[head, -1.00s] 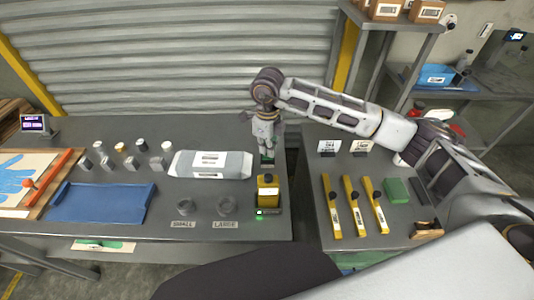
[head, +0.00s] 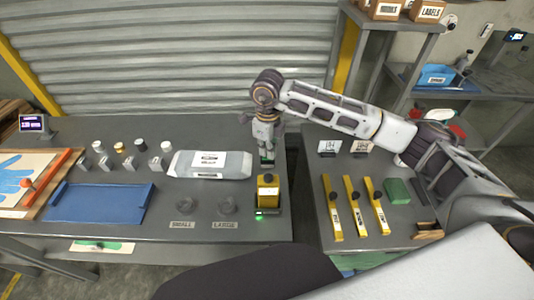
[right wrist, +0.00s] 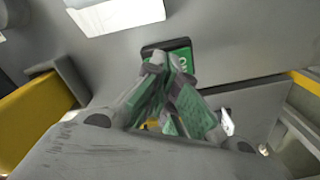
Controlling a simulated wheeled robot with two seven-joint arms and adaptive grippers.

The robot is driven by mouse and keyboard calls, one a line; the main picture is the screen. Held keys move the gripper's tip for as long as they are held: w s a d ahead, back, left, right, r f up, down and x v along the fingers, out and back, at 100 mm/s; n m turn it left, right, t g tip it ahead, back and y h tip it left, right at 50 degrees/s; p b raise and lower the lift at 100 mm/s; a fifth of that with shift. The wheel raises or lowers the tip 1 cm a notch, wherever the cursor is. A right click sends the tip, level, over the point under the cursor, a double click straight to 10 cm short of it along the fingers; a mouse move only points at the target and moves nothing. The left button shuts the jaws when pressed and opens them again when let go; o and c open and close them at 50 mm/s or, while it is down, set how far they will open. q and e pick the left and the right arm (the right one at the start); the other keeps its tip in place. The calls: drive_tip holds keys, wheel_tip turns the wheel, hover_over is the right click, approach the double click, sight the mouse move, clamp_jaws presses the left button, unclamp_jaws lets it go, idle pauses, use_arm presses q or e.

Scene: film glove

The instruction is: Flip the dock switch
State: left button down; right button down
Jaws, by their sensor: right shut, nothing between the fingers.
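The dock switch appears as a small dark-framed plate with a green face (right wrist: 180,55) in the right wrist view, with partly hidden light lettering. In the head view only a bit of it shows below my right gripper (head: 266,152), near the bench's right edge. In the right wrist view my right gripper (right wrist: 172,70) is shut and empty, its green-padded fingertips over the near edge of the switch. I cannot tell whether they touch it. A yellow device (head: 268,190) stands upright in a black dock (head: 268,211) just in front, with a green light lit. My left gripper is not in view.
A grey wrapped package (head: 210,164) lies close left of my right gripper. A blue tray (head: 100,203) and several small cylinders stand farther left. A gap separates this bench from the right one, which holds several yellow tools (head: 355,207).

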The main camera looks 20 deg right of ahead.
drive_tip(key=shift+f, duration=0.4)
idle(0.4)
drive_tip(key=shift+r, duration=0.1)
drive_tip(key=shift+r+p, duration=1.25)
drive_tip(key=shift+r, duration=2.2)
drive_tip(key=shift+r, duration=0.15)
wheel_tip(320, 180, up, 10)
drive_tip(key=p, duration=1)
